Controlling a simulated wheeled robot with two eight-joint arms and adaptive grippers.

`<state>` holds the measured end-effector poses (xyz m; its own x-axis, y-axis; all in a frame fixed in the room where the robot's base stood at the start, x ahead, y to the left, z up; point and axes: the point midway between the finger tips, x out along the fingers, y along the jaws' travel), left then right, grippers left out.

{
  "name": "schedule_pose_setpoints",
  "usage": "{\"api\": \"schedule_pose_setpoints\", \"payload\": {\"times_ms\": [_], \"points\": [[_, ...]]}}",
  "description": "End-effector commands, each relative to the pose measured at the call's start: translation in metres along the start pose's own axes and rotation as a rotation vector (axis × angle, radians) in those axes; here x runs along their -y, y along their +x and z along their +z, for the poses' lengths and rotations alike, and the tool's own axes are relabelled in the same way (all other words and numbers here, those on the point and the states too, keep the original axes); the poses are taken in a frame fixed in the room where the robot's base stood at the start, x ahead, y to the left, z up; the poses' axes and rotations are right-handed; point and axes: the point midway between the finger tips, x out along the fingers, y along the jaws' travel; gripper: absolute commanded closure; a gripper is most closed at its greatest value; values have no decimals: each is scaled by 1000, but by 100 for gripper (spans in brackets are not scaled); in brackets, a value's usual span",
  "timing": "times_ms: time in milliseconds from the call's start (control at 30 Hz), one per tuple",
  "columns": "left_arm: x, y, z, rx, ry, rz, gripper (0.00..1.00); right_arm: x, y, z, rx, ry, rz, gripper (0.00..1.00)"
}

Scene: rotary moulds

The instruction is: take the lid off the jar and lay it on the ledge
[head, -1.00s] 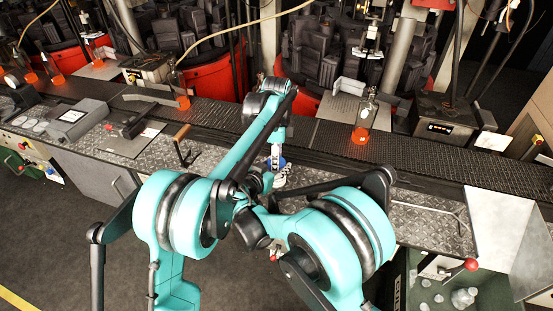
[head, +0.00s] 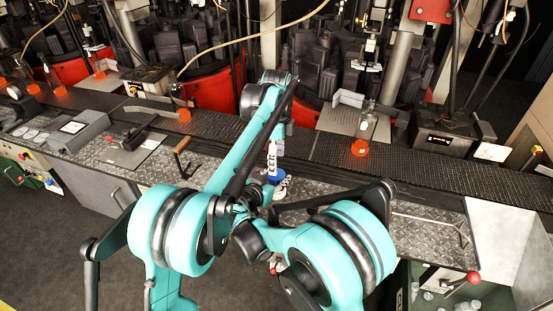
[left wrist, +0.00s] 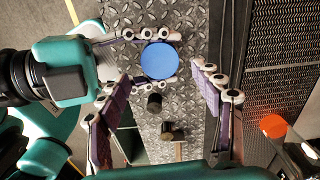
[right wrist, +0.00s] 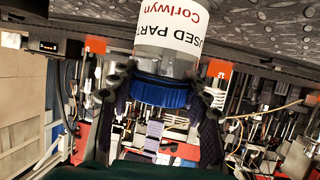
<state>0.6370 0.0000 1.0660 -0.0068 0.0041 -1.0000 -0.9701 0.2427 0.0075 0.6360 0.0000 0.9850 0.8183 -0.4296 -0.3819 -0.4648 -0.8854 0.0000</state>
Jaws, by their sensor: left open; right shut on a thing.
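The jar (right wrist: 170,35) has a white label with red and black print and a ribbed blue lid (right wrist: 161,91). In the left wrist view the lid (left wrist: 160,60) is a round blue disc seen from above. My right gripper (right wrist: 166,80) is shut on the jar close to the lid, one finger on each side. My left gripper (left wrist: 165,82) is open above the lid, its fingers spread apart on either side of it. In the head view the lid (head: 273,178) shows partly between my arms. The tread-plate ledge (head: 425,228) runs along the bench. The jar's base is hidden.
A dark conveyor (head: 420,180) runs behind the ledge, with a bottle on an orange base (head: 360,147) on it. A wooden-handled tool (left wrist: 172,134) lies near the jar. A bent metal rod (head: 440,220) lies on the ledge to the right.

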Motion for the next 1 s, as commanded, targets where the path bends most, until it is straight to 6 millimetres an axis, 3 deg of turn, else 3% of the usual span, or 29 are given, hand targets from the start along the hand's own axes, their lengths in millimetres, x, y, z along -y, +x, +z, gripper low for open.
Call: {"api": "schedule_pose_setpoints", "payload": {"times_ms": [200, 367, 800, 1000], "points": [[0, -19, 0, 1, 317, -3, 34, 0, 0, 2, 4, 2, 0, 100], [-1, -23, 0, 1, 445, -3, 34, 0, 0, 2, 4, 2, 0, 100], [-1, 37, 0, 1, 463, -3, 34, 0, 0, 2, 4, 2, 1, 100], [-1, 52, 0, 1, 462, -3, 34, 0, 0, 2, 4, 2, 1, 100]]}}
